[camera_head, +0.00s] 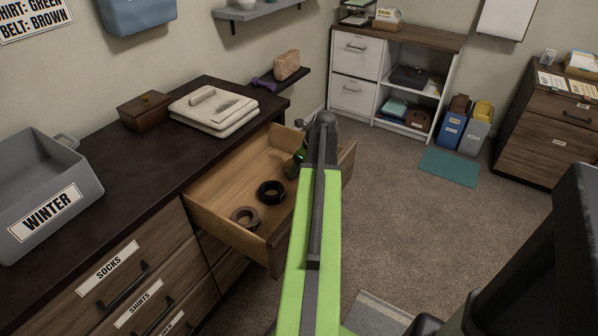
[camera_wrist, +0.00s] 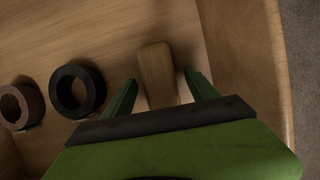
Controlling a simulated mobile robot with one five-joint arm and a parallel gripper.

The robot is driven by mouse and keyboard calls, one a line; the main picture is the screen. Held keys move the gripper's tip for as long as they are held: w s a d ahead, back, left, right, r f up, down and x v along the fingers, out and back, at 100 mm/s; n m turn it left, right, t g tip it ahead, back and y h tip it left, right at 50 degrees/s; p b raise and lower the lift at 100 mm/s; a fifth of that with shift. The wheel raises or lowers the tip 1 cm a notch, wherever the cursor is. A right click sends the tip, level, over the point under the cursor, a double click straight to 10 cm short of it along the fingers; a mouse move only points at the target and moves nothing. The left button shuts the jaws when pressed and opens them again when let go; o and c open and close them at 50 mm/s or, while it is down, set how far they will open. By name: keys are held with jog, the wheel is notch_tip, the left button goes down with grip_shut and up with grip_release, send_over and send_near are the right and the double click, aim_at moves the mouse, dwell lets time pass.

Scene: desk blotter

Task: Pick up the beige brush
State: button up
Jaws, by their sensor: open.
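A tan, wood-like oblong block with rounded ends, which looks like the beige brush (camera_wrist: 157,72), lies on the floor of the open drawer in the wrist view. My gripper (camera_wrist: 160,88) is open, with one green finger on each side of the block's near part. The fingers appear apart from it; its near end is hidden behind my gripper. In the head view my gripper (camera_head: 297,163) is low inside the drawer, partly covered by my arm, and I cannot make out the brush there.
A black rolled belt (camera_head: 271,192) and a brown rolled belt (camera_head: 245,216) lie left of my gripper in the drawer (camera_head: 228,229). The drawer's wooden wall (camera_wrist: 245,60) stands close on the right in the wrist view. Folded beige cloth (camera_head: 213,108) lies on the dresser top.

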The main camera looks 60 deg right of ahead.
jog(key=shift+f, duration=0.2)
grip_shut()
notch_tip(320, 180, up, 11)
jog(key=p, duration=1)
jog(key=shift+f, duration=0.2)
